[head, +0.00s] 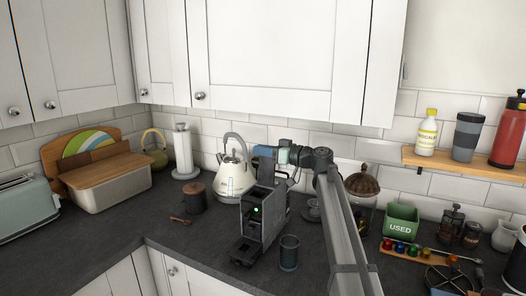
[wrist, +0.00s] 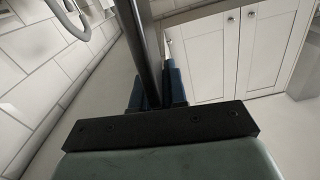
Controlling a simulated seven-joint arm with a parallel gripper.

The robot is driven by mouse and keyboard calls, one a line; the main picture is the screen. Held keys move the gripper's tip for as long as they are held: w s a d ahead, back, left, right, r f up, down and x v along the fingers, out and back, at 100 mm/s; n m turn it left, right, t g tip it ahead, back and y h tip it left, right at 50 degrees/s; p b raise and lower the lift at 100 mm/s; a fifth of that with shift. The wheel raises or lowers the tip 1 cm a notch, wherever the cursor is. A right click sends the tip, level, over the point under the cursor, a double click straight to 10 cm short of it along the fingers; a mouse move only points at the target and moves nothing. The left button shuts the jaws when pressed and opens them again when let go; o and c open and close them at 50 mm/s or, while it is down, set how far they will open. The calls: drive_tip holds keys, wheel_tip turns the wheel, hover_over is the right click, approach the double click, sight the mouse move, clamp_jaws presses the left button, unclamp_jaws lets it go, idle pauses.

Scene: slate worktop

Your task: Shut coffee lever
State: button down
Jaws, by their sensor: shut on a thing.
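The coffee machine (head: 264,215) is a dark grey, narrow box with a small green light, standing near the worktop's front edge. My gripper (head: 265,152) is just above its top, reaching in from the right. In the wrist view my gripper (wrist: 157,90) has blue fingertips close together on a dark bar, which appears to be the coffee lever (wrist: 143,45). In the head view the lever is mostly hidden by the gripper, so its exact angle cannot be told.
A cream kettle (head: 231,178) with a grey looped handle stands close behind the machine. A brown canister (head: 194,197) is to the left. A green bin (head: 401,222) and a colourful capsule rack (head: 420,252) are right.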

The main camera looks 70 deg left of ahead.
drive_tip(key=shift+s+d, duration=0.1)
idle(0.3)
drive_tip(key=s+d+f+n, duration=0.1)
drive_tip(key=s+d+n, duration=0.1)
drive_tip(key=n, duration=0.1)
drive_tip(key=s+d+f+n, duration=0.1)
drive_tip(key=s+d+n, duration=0.1)
drive_tip(key=n, duration=0.2)
drive_tip(key=s+d+f+n, duration=0.1)
drive_tip(key=s+d+n, duration=0.2)
drive_tip(key=shift+d+f, duration=0.1)
drive_tip(key=shift+f, duration=0.25)
drive_tip(key=shift+s+d+f+n, duration=0.35)
drive_tip(key=shift+f+n, duration=0.2)
drive_tip(key=shift+n, duration=0.45)
drive_tip(key=shift+s+d+f, duration=0.2)
drive_tip(key=shift+s+f, duration=0.05)
drive_tip(key=shift+f, duration=0.45)
drive_tip(key=shift+s+d+f, duration=0.2)
drive_tip(key=shift+f, duration=0.5)
drive_tip(key=shift+s+d+f, duration=0.2)
drive_tip(key=shift+s+f, duration=0.05)
drive_tip(key=shift+f, duration=0.55)
